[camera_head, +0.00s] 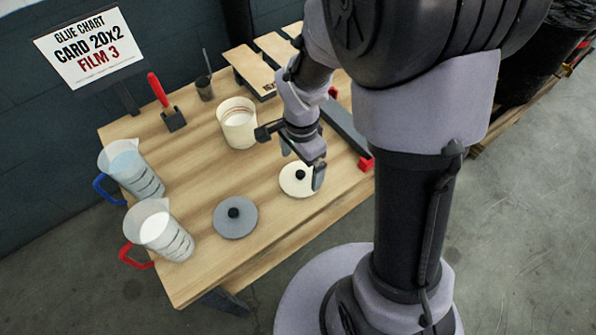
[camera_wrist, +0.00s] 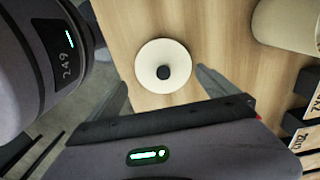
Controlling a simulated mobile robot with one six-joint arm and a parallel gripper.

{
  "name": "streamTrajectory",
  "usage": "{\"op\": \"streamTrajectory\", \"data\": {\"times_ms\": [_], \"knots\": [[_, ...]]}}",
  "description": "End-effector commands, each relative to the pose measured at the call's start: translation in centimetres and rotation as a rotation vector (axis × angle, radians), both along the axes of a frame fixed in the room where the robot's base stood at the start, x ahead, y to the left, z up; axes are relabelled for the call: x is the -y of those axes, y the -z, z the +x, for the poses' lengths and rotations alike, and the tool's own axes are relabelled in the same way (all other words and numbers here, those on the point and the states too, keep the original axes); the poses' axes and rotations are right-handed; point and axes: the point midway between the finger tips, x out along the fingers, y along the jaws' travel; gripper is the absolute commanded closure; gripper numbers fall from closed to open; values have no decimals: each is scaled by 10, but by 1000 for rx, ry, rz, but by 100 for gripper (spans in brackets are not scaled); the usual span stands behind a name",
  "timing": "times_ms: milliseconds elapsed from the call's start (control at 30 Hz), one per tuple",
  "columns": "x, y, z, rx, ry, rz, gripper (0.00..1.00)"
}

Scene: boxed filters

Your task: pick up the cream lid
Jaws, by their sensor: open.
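The cream lid (camera_head: 289,186) is a round disc with a black knob, lying flat on the wooden table near its front edge. It also shows in the wrist view (camera_wrist: 150,55), with its knob near the middle. A grey lid (camera_head: 235,221) with a dark knob lies to its left. My gripper (camera_head: 302,170) is open and empty just above the cream lid, overlapping its right part in the head view. In the wrist view my two fingers (camera_wrist: 163,88) reach toward the lid from either side, with the lid farther out between them. The height gap is hard to tell.
A cream pot (camera_head: 238,128) stands behind the lid. Two measuring jugs, blue-handled (camera_head: 134,172) and red-handled (camera_head: 165,234), stand at the left. A clamp (camera_head: 349,130) with red ends lies right of my gripper.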

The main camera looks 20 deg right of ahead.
Motion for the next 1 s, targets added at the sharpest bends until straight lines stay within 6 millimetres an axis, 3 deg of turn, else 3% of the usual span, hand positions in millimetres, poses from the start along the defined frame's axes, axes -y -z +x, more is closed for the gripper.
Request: {"op": "streamTrajectory", "data": {"times_ms": [167,367,567,800,1000], "knots": [[1,17,2,-1,0,0,2],[5,57,7,-2,-2,0,2],[5,58,8,1,-1,0,2],[5,58,8,1,-1,0,44],[5,57,8,1,-1,0,44]]}}
